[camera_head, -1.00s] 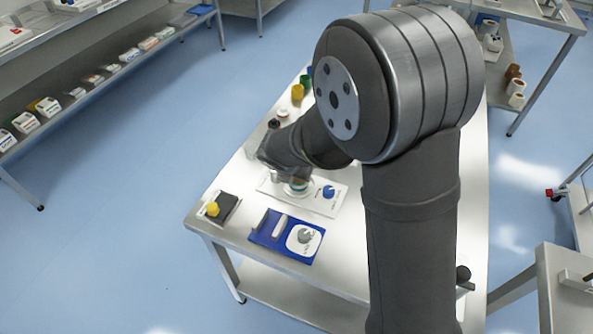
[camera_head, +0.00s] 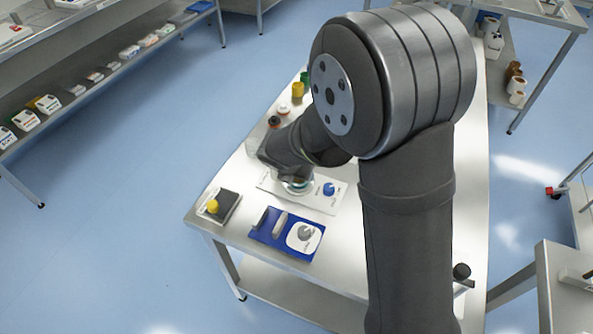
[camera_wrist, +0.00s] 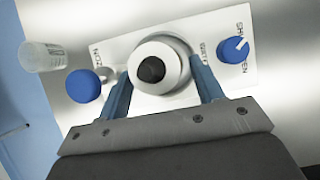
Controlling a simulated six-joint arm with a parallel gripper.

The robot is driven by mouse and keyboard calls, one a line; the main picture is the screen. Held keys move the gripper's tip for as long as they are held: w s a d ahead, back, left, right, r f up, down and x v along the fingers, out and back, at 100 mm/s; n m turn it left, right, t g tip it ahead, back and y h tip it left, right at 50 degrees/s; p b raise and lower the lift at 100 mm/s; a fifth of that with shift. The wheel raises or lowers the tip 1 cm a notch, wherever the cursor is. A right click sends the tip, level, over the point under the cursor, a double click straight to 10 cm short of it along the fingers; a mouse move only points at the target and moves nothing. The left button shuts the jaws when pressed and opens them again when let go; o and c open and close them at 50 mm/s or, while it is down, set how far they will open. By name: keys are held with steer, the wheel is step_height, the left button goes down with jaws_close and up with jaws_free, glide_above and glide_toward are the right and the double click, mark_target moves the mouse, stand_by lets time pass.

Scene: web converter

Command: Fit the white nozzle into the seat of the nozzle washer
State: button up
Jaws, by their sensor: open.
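The nozzle washer is a white lettered plate (camera_head: 322,203) on the steel table in the head view; it also shows in the wrist view (camera_wrist: 203,28). On it, in the wrist view, is a round white piece (camera_wrist: 181,73) with a dark round centre, seen from above. I cannot tell whether this is the nozzle in the seat or the seat alone. My gripper (camera_wrist: 160,70) is open, with one finger on each side of the white piece. Small gaps seem to show, but contact is unclear. In the head view my arm partly hides this spot.
A blue knob (camera_wrist: 232,51) sits right of the white piece, a blue cap (camera_wrist: 83,86) to its left, and a clear cup (camera_wrist: 42,57) beyond. A blue tray (camera_head: 270,238) and a dark block with a yellow knob (camera_head: 213,206) stand at the table's near end.

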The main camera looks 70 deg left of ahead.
steer(key=v, duration=1.7)
steer(key=shift+r, duration=0.25)
steer(key=shift+w+f, duration=0.1)
steer(key=x, duration=1.7)
steer(key=shift+f, duration=0.15)
